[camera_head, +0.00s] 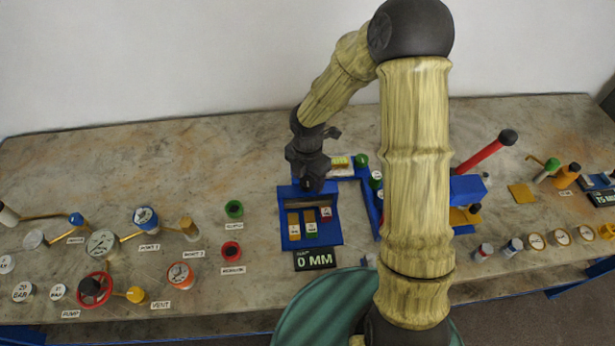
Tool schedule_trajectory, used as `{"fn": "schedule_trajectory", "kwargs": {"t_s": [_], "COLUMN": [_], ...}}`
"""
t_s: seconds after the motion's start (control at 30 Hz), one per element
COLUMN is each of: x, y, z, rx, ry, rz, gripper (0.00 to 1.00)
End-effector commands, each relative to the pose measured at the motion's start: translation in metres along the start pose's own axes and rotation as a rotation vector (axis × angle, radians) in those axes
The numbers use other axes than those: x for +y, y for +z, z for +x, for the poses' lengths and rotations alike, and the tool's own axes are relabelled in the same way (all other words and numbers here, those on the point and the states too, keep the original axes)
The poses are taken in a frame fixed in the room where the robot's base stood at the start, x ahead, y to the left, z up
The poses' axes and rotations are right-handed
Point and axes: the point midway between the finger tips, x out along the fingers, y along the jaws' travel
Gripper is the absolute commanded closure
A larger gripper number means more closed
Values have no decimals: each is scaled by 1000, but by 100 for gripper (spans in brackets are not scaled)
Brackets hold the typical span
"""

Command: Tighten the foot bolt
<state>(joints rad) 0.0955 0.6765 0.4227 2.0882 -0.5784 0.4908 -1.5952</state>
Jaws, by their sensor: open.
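My gripper (312,184) is the dark end of my arm, pointing down over the back edge of a blue tray (284,222) near the middle of the bench. Its fingertips are small and dark here, and I cannot tell whether they touch anything. I see nothing held in it. The tray holds several coloured blocks with white labels. A black display (316,260) reading "0 MM" sits in front of the tray. I cannot pick out the foot bolt for certain; my arm hides part of the bench right of the tray.
Left stand gauges, a red handwheel (95,290), and a green (234,209) and a red button (231,250). Right of my arm are a blue fixture (467,188), a red lever (486,152) with a black knob, and several gauges. The bench's back left is clear.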

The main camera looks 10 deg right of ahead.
Motion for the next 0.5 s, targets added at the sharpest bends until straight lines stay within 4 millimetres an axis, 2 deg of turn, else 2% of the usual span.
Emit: {"fn": "schedule_trajectory", "kwargs": {"t_s": [0.07,0.1,0.3,0.5], "x": [0,0,0,0], "y": [0,0,0,0], "z": [0,0,0,-1], "rx": [0,0,0,0], "ry": [0,0,0,0], "rz": [0,0,-1,4], "gripper": [40,44,83,84]}}
